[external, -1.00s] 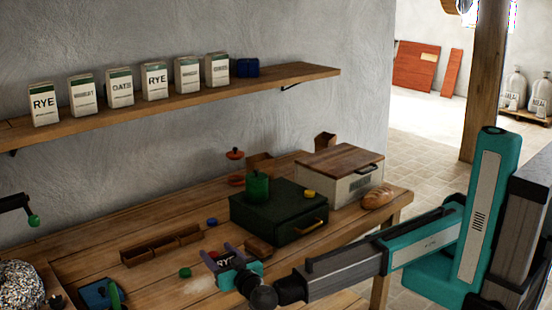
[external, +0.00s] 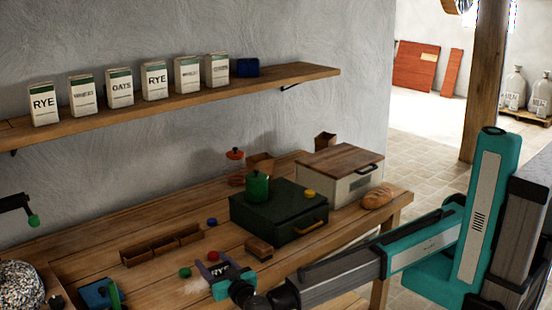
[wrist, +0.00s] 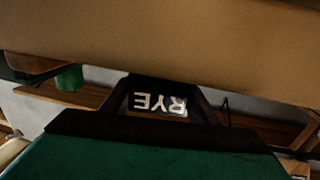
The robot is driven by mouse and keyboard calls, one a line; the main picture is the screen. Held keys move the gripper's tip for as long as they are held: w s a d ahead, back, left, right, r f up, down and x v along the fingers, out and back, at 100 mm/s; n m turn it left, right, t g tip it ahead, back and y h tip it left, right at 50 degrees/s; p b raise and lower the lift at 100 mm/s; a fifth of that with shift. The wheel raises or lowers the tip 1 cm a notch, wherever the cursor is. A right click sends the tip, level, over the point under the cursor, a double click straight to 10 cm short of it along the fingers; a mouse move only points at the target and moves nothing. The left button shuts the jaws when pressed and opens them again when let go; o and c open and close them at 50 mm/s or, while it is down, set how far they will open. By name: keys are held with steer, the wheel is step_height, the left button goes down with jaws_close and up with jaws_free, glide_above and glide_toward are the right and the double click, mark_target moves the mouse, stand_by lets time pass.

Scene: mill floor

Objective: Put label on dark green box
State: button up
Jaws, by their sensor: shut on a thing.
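The label is a small dark plate with pale letters reading RYE (external: 219,271). My gripper (external: 220,275) is shut on it, low over the front of the workbench, left of and in front of the box. In the wrist view the label (wrist: 160,104) shows upside down between the dark fingers. The label is apart from the box.
A brown block (external: 258,248) lies between my gripper and the box. A red disc (external: 212,255) and a green disc (external: 185,272) are near the gripper. A cream bin with wooden lid (external: 350,187) and a loaf (external: 377,197) stand right. An open wooden tray (external: 160,246) is left.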

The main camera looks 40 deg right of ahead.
steer(key=shift+f+b, duration=0.15)
steer(key=shift+b, duration=0.15)
steer(key=o, duration=1.1)
steer(key=shift+c, duration=0.2)
steer(key=shift+p, duration=1.15)
steer(key=s+a+b, duration=0.2)
steer(key=s+b, duration=0.1)
steer(key=s, duration=1)
steer(key=shift+s+a, duration=0.15)
steer(key=shift+s, duration=0.15)
steer(key=c, duration=1)
